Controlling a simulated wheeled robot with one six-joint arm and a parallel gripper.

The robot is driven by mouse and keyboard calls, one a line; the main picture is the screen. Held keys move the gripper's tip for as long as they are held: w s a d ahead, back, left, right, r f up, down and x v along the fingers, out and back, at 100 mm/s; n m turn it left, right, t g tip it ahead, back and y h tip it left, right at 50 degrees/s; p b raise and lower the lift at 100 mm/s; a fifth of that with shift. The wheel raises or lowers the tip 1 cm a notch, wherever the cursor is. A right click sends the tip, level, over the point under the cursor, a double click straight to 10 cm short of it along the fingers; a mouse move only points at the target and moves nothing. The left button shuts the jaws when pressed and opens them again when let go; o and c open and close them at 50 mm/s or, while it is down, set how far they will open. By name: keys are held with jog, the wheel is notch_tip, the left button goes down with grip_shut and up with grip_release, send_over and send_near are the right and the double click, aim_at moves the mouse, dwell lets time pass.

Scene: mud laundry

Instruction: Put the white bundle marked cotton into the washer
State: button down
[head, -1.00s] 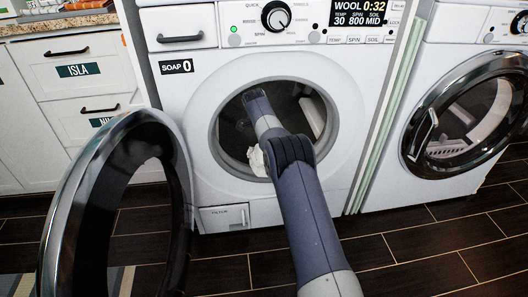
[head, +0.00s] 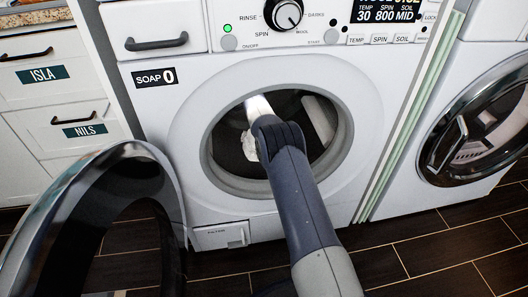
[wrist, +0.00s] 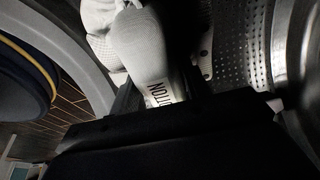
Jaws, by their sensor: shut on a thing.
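In the head view a piece of the white bundle (head: 249,146) shows within the round opening, left of my arm; my gripper is hidden behind the arm there. The washer (head: 372,135) stands in front of me with its round door (head: 160,165) swung open to the left. The perforated metal drum (wrist: 245,45) shows right of the bundle in the wrist view, so bundle and gripper are inside the opening.
A second washer (head: 412,195) with a shut glass door (head: 475,135) stands at the right. White drawers (head: 35,75) labelled ISLA and NILS are at the left. The open door stands close to the left of my arm. The dark tiled floor (head: 430,245) at front right is clear.

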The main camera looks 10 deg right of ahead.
notch_tip(320, 180, down, 8)
jog(key=b, duration=0.3)
jog(key=shift+f, duration=0.1)
jog(key=shift+f+b, duration=0.35)
jog(key=shift+f, duration=0.15)
jog(key=shift+f, duration=0.1)
jog(key=c, duration=0.7)
grip_release()
jog(key=p+v, duration=0.5)
jog(key=v, duration=0.8)
jog(key=shift+d+p, duration=0.1)
jog(key=shift+p, duration=0.25)
